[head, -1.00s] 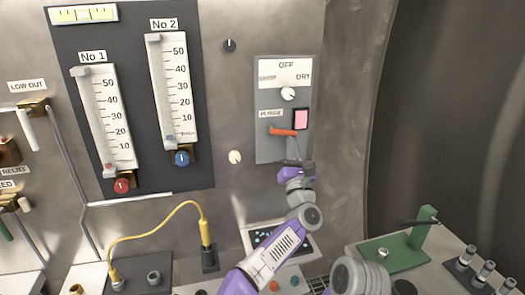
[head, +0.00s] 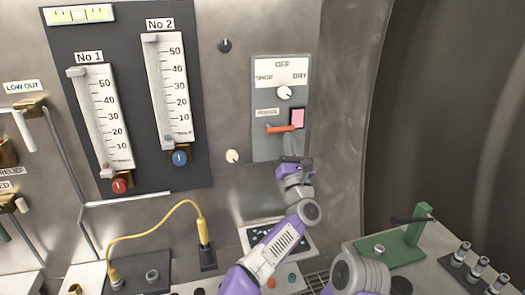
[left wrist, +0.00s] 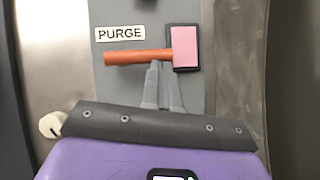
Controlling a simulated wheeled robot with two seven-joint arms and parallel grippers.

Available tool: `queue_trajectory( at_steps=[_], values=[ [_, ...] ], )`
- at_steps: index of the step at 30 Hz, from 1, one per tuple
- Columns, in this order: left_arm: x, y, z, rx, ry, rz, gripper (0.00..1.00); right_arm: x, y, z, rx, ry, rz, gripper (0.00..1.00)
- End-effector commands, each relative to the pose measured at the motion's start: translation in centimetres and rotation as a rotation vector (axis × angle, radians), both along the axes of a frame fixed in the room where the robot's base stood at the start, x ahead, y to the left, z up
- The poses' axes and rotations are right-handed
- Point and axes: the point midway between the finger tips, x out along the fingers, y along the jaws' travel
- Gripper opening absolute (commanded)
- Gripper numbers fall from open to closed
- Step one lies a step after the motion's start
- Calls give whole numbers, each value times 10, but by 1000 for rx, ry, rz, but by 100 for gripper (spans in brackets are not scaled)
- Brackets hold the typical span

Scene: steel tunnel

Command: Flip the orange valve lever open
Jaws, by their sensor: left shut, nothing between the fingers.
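The orange valve lever (head: 281,128) lies nearly level below the PURGE label on the grey wall panel. In the left wrist view the lever (left wrist: 137,57) points left, with its right end at the pink square. My left gripper (head: 291,146) is just below the lever, fingers pointing up at it. In the left wrist view its grey fingers (left wrist: 160,78) are together and empty, with tips right under the lever's right part. I cannot tell whether they touch it. My right gripper is not in view.
A white selector knob (head: 284,93) is above the lever on the panel. A cream knob (head: 232,156) sticks out left of the panel. A yellow cable (head: 150,230) loops at lower left. A green bracket (head: 405,240) stands on the bench at right.

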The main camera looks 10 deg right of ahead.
Motion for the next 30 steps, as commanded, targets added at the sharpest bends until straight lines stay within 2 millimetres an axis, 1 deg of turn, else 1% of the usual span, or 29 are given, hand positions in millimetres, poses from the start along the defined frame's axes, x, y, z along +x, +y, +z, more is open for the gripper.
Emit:
queue_trajectory(
  at_steps=[7, 11, 18, 30],
  values=[
    [1, 2, -1, -2, 1, 3, 0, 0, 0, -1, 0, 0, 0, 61],
    [-4, 2, -5, -2, 1, 0, 0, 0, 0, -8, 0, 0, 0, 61],
    [-22, 3, -18, 1, 0, -1, 0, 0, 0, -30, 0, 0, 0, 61],
    [-56, 6, -36, 1, -1, -1, 0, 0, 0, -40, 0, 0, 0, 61]
  ],
)
